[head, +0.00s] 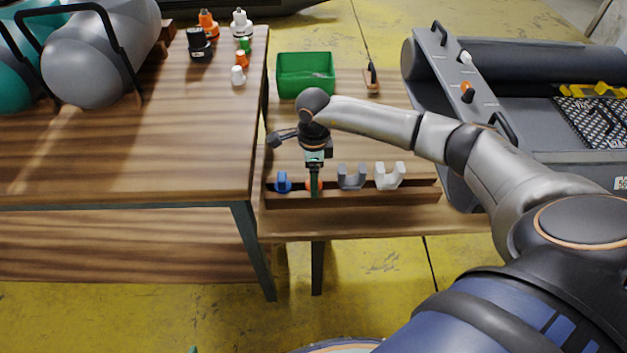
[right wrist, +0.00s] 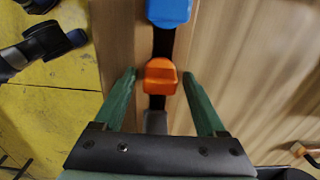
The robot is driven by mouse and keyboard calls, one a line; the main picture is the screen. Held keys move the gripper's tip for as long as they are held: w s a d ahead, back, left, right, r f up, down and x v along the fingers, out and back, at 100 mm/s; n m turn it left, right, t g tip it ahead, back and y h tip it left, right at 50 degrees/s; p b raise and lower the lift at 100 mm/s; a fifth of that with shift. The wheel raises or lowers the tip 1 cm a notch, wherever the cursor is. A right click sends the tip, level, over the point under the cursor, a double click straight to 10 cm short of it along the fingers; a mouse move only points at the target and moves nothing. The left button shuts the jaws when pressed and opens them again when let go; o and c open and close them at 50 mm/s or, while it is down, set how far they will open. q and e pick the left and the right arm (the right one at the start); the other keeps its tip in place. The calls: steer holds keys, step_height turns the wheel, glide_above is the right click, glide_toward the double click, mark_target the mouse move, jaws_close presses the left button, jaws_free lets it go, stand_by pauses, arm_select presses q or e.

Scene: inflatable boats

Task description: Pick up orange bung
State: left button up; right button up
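An orange piece (head: 307,184) sits in a slotted wooden rack (head: 350,200), between a blue piece (head: 283,182) and a grey U-shaped piece (head: 352,178). My right gripper (head: 314,190) points down over it and hides much of it. In the right wrist view the orange piece (right wrist: 160,77) lies between the tips of two open green fingers, with gaps on both sides. A small orange bung-like piece (head: 241,59) also stands on the left table, between green and white ones. A small green tip at the head view's bottom edge may be my left gripper.
A white U-shaped piece (head: 389,176) sits at the rack's right. A green bin (head: 305,74) stands behind it. The larger wooden table (head: 150,140) is at left, with grey and teal tubes. A grey boat (head: 520,75) lies at right.

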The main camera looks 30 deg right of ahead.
jaws_close()
stand_by(0.3)
